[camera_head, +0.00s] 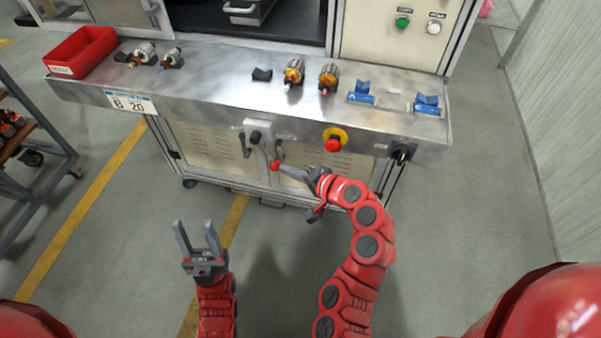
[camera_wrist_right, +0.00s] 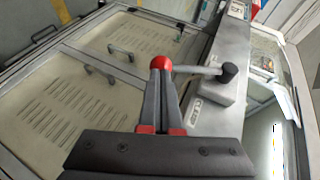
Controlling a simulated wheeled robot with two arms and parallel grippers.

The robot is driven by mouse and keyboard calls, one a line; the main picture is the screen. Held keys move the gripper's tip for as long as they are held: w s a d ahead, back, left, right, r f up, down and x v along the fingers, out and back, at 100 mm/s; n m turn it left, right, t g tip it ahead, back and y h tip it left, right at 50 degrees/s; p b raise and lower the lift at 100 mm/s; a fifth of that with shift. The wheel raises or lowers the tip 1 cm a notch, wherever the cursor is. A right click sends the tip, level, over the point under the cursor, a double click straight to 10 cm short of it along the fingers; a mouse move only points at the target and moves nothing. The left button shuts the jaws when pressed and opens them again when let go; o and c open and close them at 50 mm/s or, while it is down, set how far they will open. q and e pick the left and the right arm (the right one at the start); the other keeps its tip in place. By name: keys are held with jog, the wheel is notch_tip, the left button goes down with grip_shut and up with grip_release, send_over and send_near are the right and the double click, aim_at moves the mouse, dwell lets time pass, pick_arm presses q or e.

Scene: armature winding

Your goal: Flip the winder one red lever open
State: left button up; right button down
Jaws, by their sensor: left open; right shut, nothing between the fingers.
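The winder's lever has a red ball end (camera_head: 275,165) and a short metal rod running up to a black knob on a grey block (camera_head: 257,125) at the front of the bench. The ball end hangs below the block. In the right wrist view the red ball (camera_wrist_right: 161,63) sits right at the tips of my shut fingers; I cannot tell whether they touch. My right gripper (camera_head: 284,168) reaches in from the right, with nothing between its fingers. My left gripper (camera_head: 194,228) is open and empty, low in front of the bench, away from the lever.
A red emergency button (camera_head: 334,141) on a yellow disc and a black rotary switch (camera_head: 402,152) are on the bench front. Armatures (camera_head: 294,73), blue holders (camera_head: 361,94) and a red bin (camera_head: 80,52) stand on top. A cart (camera_head: 30,140) is at the left. Floor is free in front.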

jog(key=shift+w+a+f, duration=0.15)
jog(key=shift+w+a, duration=0.1)
jog(key=shift+w, duration=0.05)
jog(key=w+a+f+m+t+y+b, duration=0.1)
jog(key=w+a+f+t+y+b, duration=0.1)
jog(key=a+b, duration=0.7)
jog(key=f+y+b, duration=0.1)
jog(key=b, duration=0.3)
jog(key=shift+w+f+m+t, duration=0.2)
jog(key=shift+w+m+t, duration=0.1)
jog(key=shift+w, duration=0.05)
jog(key=shift+r+y, duration=0.1)
jog(key=shift+y, duration=0.2)
dwell(0.3)
